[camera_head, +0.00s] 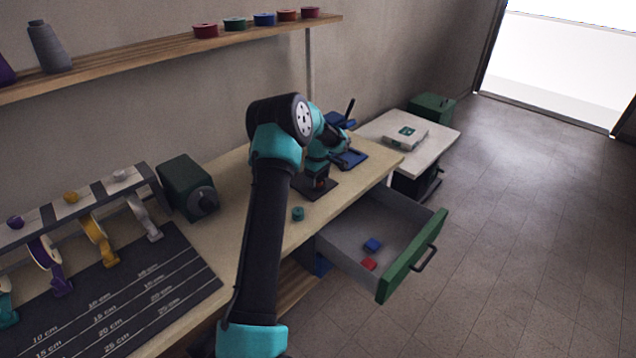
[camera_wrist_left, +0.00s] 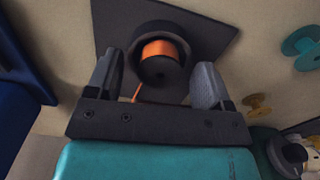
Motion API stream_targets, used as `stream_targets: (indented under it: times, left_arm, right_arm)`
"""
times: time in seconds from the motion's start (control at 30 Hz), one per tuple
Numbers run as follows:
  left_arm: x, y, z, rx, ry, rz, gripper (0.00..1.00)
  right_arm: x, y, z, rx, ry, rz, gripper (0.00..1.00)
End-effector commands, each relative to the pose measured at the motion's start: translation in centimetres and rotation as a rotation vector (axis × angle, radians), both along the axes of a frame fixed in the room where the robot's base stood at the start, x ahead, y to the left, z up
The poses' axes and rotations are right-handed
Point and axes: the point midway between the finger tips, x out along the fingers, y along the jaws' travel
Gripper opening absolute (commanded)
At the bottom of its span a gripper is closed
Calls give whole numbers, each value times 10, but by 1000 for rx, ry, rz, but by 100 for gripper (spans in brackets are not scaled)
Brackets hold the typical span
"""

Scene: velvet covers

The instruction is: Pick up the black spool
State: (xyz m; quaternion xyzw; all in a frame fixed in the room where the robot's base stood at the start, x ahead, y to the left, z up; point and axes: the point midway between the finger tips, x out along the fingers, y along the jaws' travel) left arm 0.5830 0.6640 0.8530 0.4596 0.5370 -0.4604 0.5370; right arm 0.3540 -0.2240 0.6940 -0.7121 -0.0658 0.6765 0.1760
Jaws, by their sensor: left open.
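In the left wrist view, a black spool (camera_wrist_left: 158,71) with orange thread stands within a dark round rim on a dark square plate (camera_wrist_left: 215,38). A strand of orange thread hangs at its near side. My left gripper (camera_wrist_left: 157,84) is open, with one finger on each side of the spool; I cannot tell whether they touch it. In the head view my left gripper (camera_head: 319,172) is low over the dark plate (camera_head: 313,193) on the bench, and the spool is mostly hidden under it.
A teal spool (camera_head: 298,214) stands on the bench near the plate. An open drawer (camera_head: 345,254) holds a blue and a red item. A green machine (camera_head: 188,187), ribbon rack (camera_head: 73,208) and measuring mat (camera_head: 130,290) are at left. A blue tool (camera_head: 347,158) stands behind the plate.

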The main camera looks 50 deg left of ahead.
Motion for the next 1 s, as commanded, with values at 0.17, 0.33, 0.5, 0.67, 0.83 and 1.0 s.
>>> stream_targets:
  times: [0.17, 0.33, 0.5, 0.67, 0.83, 1.0]
  left_arm:
    - [0, 0, -1, 0, 0, 0, 74]
    - [0, 0, -1, 0, -1, 0, 74]
    - [0, 0, -1, 0, -1, 0, 70]
    - [0, 0, -1, 0, -1, 0, 55]
    - [0, 0, -1, 0, -1, 0, 39]
    - [0, 0, -1, 0, -1, 0, 23]
  right_arm:
    - [0, 0, 0, 0, 0, 0, 43]
    - [0, 0, 0, 0, 0, 0, 43]
    - [0, 0, 0, 0, 0, 0, 43]
    - [0, 0, 0, 0, 0, 0, 43]
    - [0, 0, 0, 0, 0, 0, 43]
    - [0, 0, 0, 0, 0, 0, 43]
